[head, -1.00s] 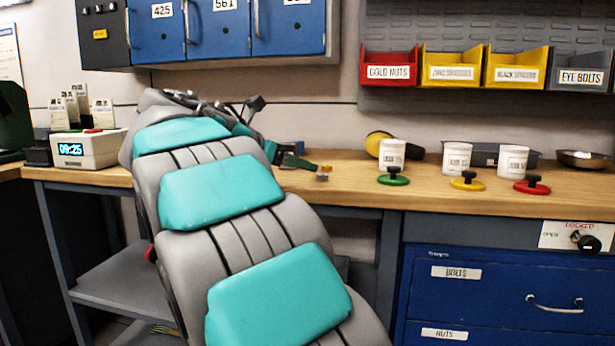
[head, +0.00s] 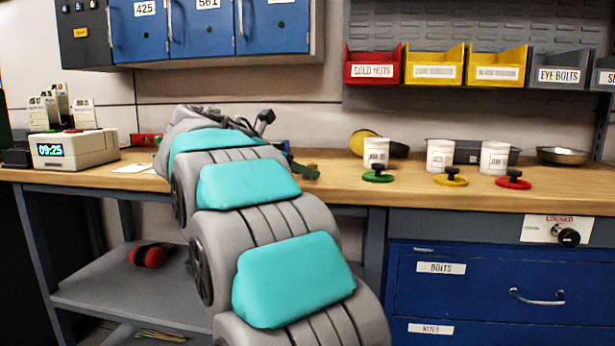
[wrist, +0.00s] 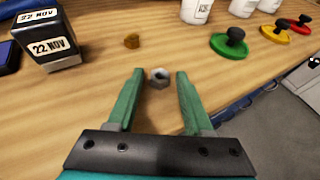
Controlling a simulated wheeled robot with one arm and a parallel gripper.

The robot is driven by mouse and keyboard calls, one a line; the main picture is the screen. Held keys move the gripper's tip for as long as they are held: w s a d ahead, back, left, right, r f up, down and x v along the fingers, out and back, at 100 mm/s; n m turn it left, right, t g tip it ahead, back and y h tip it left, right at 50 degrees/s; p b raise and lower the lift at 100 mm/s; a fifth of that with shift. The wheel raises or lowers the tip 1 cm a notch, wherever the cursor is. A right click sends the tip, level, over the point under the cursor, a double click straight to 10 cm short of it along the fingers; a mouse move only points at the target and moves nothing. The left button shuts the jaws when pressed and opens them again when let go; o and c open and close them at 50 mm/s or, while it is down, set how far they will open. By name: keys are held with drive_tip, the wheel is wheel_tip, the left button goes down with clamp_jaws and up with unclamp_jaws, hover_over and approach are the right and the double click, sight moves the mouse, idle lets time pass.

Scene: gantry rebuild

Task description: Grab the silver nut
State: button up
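The silver nut (wrist: 159,78) lies on the wooden bench top in the wrist view, just beyond the fingertips and roughly centred between them. My gripper (wrist: 159,77) is open, with its two green fingers on either side of an empty gap. In the head view the silver nut cannot be made out, and my teal and grey arm hides most of the gripper. A small gold-brown nut (wrist: 131,41) lies on the bench farther off and to the left.
A date stamp (wrist: 46,40) stands at the left in the wrist view. Green (head: 378,176), yellow (head: 453,180) and red (head: 513,180) knobbed discs sit at the right, before white pots. The bench's front edge (wrist: 236,106) is close on the right of the gripper.

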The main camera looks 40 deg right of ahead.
clamp_jaws()
idle(0.5)
